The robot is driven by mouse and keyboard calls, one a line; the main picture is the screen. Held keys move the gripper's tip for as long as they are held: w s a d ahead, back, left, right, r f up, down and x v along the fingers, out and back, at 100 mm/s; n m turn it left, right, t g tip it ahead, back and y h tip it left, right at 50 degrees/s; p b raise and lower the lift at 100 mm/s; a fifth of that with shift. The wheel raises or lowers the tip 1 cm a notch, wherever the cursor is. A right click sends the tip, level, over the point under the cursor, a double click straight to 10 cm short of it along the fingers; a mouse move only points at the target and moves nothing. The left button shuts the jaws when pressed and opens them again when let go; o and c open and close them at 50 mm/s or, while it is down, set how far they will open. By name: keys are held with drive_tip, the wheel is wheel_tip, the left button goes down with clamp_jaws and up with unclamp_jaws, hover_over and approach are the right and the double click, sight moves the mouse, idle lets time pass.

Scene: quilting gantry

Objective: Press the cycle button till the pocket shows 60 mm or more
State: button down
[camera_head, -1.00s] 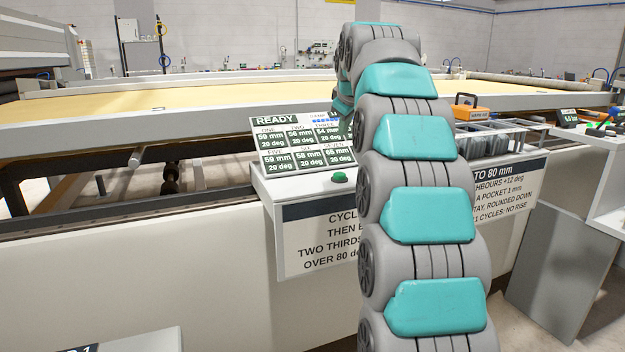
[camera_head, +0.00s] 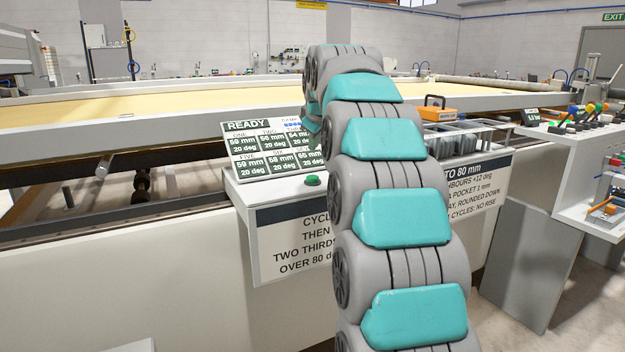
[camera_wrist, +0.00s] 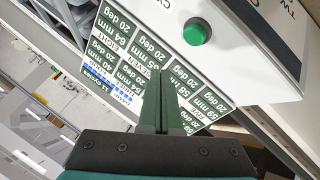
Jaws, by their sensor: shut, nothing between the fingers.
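The cycle button (camera_head: 312,180) is a green dome on the white console ledge (camera_head: 240,186), left of my arm. It also shows in the wrist view (camera_wrist: 197,32), upper right. The pocket display (camera_head: 262,150) stands behind the button and reads READY. Pocket one reads 59 mm, two 56 mm, five 59 mm and six 58 mm, each at 20 deg; my arm hides its right part. In the wrist view the display is upside down and partly covered by my fingers. My gripper (camera_wrist: 161,76) is shut and empty, apart from the button. My arm hides it in the head view.
A printed sign (camera_head: 290,240) hangs on the console front, partly hidden by my arm. An orange box (camera_head: 438,113) and a slotted rack (camera_head: 470,138) stand to the right. A side bench (camera_head: 570,145) with tools is at far right. Open floor lies at lower right.

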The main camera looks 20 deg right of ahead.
sight(314, 178)
drive_tip(key=shift+f+b, duration=1.3)
drive_tip(key=shift+f, duration=1.45)
drive_tip(key=shift+f, duration=0.4)
drive_tip(key=shift+f+b, duration=0.4)
drive_tip(key=shift+f, duration=0.15)
idle(0.5)
idle(0.3)
drive_tip(key=shift+r+p, duration=0.55)
drive_tip(key=shift+r, duration=0.45)
drive_tip(key=shift+r+p, duration=1.45)
drive_tip(key=shift+r, duration=1.05)
